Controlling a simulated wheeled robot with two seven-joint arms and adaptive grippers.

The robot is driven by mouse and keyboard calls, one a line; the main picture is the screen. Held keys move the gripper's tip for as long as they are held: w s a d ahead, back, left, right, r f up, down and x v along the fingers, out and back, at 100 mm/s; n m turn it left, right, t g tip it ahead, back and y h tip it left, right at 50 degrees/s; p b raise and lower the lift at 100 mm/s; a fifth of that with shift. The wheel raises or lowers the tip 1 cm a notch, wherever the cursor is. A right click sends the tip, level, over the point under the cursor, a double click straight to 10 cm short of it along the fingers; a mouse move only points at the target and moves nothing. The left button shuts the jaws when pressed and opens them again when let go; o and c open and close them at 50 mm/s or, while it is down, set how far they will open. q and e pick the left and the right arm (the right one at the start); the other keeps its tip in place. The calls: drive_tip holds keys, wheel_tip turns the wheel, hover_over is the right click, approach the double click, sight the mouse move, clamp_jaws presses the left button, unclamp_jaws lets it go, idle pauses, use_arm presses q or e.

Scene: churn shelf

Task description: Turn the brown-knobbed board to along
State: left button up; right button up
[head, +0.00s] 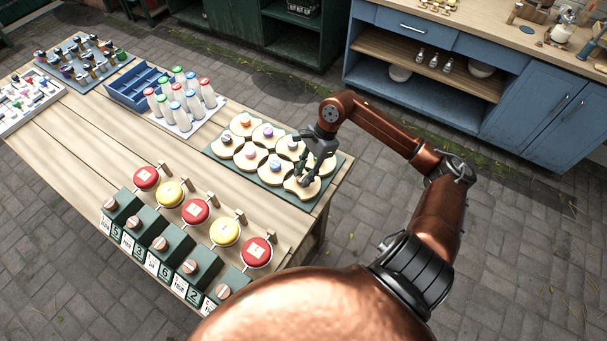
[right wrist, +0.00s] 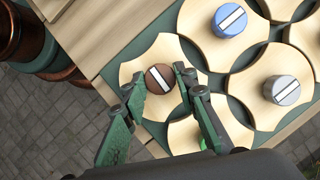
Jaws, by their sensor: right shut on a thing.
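The brown-knobbed board is a pale wooden piece with scooped sides, at the near right corner of the green base in the head view (head: 293,188); it also shows in the right wrist view (right wrist: 145,64). Its round brown knob (right wrist: 155,78) carries a white stripe, which slants in the right wrist view. My right gripper (head: 304,180) is over this board, with one finger on each side of the knob, shut on it. In the right wrist view the fingers (right wrist: 162,85) hide part of the board. My left gripper is not in view.
Similar boards with blue (right wrist: 230,20) and grey (right wrist: 282,90) knobs lie close beside it on the green base. White bottles (head: 180,110), a blue crate (head: 138,88) and a row of red and yellow round pieces (head: 195,211) stand elsewhere on the wooden table.

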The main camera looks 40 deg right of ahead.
drive_tip(key=m+t, duration=0.1)
drive_tip(key=m, duration=0.2)
drive_tip(key=m+t+h, duration=0.1)
drive_tip(key=m, duration=0.1)
drive_tip(key=shift+s+m+p, duration=0.2)
drive_tip(key=shift+m+p, duration=0.2)
drive_tip(key=m+t+h, duration=0.1)
drive_tip(key=m, duration=0.2)
drive_tip(key=shift+a+m, duration=0.15)
drive_tip(key=shift+m, duration=0.15)
drive_tip(key=m+h+b, duration=0.1)
drive_tip(key=m, duration=0.2)
drive_tip(key=shift+a+m+t, duration=0.1)
drive_tip(key=shift+m+t, duration=0.2)
drive_tip(key=shift+a+m+h+b, duration=0.1)
drive_tip(key=shift+m+h+b, duration=1.05)
drive_tip(key=shift+m, duration=0.95)
drive_tip(key=o, duration=1.1)
drive_tip(key=shift+o, duration=0.2)
drive_tip(key=shift+s+r, duration=0.1)
drive_tip(key=shift+r, duration=0.05)
